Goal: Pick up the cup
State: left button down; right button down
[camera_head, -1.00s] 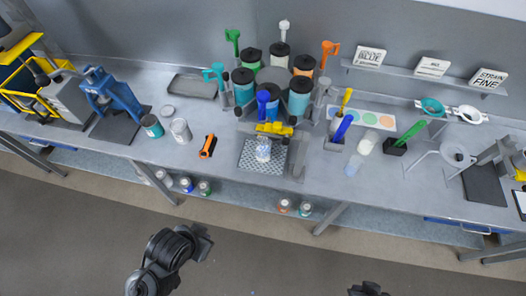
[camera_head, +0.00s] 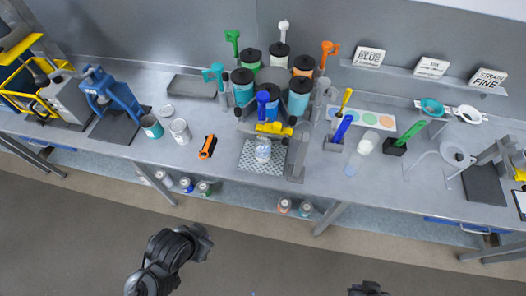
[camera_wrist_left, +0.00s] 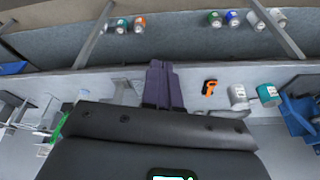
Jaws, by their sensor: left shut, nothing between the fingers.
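A small clear cup (camera_head: 263,153) stands on the perforated metal grate (camera_head: 250,163) in the middle of the bench, below the yellow dispensing part (camera_head: 274,129) of the drum cluster. My left gripper (camera_head: 204,242) is off the front of the bench, low in the head view and well apart from the cup. In the left wrist view its dark fingers (camera_wrist_left: 162,88) are together and empty. The cup cannot be made out in the wrist view. My right gripper (camera_head: 368,289) only peeks in at the bottom edge, so its fingers do not show clearly.
Several cans sit on the lower shelf. Open floor lies before the bench.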

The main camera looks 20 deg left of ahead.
pick_arm(q)
grip_release()
dwell(0.5)
